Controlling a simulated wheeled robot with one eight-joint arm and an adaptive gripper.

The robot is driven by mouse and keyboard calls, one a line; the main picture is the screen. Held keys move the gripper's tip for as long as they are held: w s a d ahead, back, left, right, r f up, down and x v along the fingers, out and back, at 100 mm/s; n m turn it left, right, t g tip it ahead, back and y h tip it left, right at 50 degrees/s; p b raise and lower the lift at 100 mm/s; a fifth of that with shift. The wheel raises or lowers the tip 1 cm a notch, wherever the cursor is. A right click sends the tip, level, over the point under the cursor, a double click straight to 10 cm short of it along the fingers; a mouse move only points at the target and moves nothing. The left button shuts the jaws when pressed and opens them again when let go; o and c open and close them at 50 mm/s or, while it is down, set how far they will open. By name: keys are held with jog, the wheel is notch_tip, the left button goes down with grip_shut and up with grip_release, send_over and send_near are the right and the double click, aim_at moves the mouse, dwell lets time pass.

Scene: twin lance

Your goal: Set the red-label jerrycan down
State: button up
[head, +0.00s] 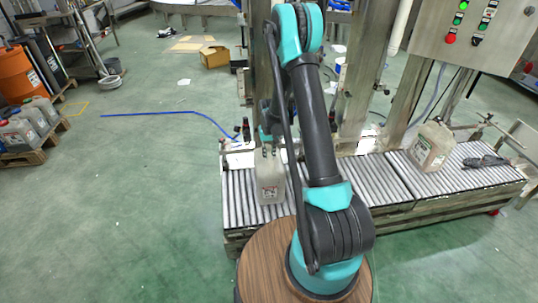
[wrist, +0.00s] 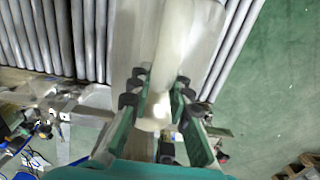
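A translucent, whitish jerrycan (head: 268,172) with a reddish label is upright at the left end of the roller conveyor. My gripper (head: 266,138) is at its top, partly hidden by my arm. In the wrist view, the green fingers with black pads of my gripper (wrist: 160,100) lie on both sides of the jerrycan's pale handle (wrist: 172,45) and look closed on it. Whether the jerrycan's base rests on the rollers or hangs just above them I cannot tell.
The roller conveyor (head: 375,183) has bare rollers to the right of my arm. A second jerrycan (head: 430,148) stands farther right, beside a dark object (head: 485,162). A dark bottle (head: 246,130) is behind the left end. Metal posts rise behind the conveyor. Several jerrycans (head: 22,128) stand at far left.

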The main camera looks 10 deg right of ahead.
jog(key=o, duration=0.3)
jog(key=shift+o, duration=0.2)
notch_tip(320, 180, up, 12)
jog(key=s+d+r+t, duration=0.1)
jog(key=s+r, duration=0.4)
jog(key=s, duration=0.2)
jog(key=s+d+r+t, duration=0.1)
jog(key=s, duration=1)
jog(key=s+d+r+t, duration=0.1)
jog(key=s+d+t, duration=0.1)
jog(key=s, duration=1)
jog(key=shift+s+r, duration=0.15)
jog(key=shift+r, duration=0.05)
jog(key=shift+d, duration=0.1)
